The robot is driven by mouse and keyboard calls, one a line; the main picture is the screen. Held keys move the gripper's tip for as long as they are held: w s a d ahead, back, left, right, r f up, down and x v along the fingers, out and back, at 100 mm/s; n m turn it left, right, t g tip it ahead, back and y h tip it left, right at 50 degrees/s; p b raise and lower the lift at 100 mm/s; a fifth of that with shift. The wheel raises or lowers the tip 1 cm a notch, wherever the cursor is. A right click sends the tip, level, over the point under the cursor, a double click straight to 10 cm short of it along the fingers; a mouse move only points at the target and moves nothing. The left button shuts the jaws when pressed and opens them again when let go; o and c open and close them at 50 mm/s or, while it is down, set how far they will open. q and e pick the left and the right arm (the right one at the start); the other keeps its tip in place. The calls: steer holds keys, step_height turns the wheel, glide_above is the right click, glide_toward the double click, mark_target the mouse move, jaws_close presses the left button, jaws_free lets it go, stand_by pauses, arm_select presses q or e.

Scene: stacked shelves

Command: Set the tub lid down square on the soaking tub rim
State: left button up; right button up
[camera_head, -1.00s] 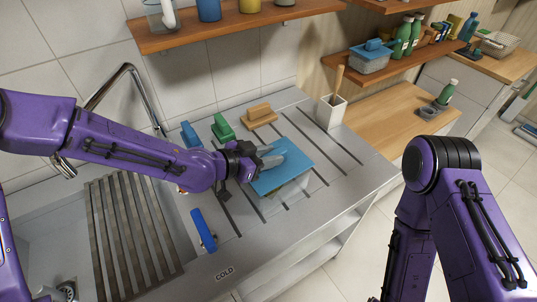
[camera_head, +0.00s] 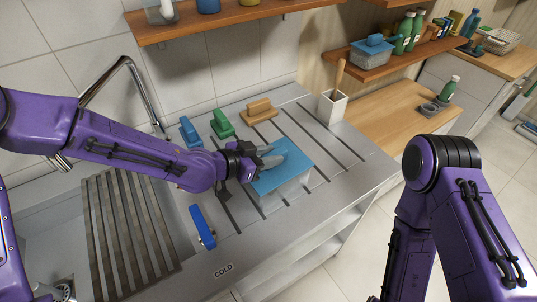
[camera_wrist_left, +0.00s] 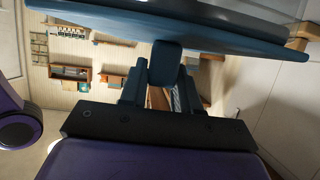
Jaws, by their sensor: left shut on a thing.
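The blue tub lid (camera_head: 298,163) is over the pale, see-through soaking tub (camera_head: 288,193) on the steel drainboard. My left gripper (camera_head: 268,159) comes in from the left and is shut on the lid's handle. The lid looks roughly level and lined up with the tub. I cannot tell whether it touches the rim all round. In the left wrist view the lid (camera_wrist_left: 200,30) fills the top, with its handle (camera_wrist_left: 165,63) between the fingers. The tub is not seen there. My right arm shows at the right, but its gripper is out of view.
Blue, green and tan brushes (camera_head: 222,124) stand behind the tub. A white utensil holder (camera_head: 332,107) is at the back right. A blue-handled item (camera_head: 202,227) lies at the front left, beside the slatted sink rack (camera_head: 125,235). A wooden shelf (camera_head: 235,22) hangs above.

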arm_select(q)
steer(key=shift+f, duration=0.2)
steer(key=o, duration=1.1)
steer(key=shift+r, duration=0.1)
steer(key=b+v, duration=0.1)
steer(key=v, duration=0.9)
steer(key=shift+s+a+r, duration=0.15)
steer(key=shift+a, duration=0.05)
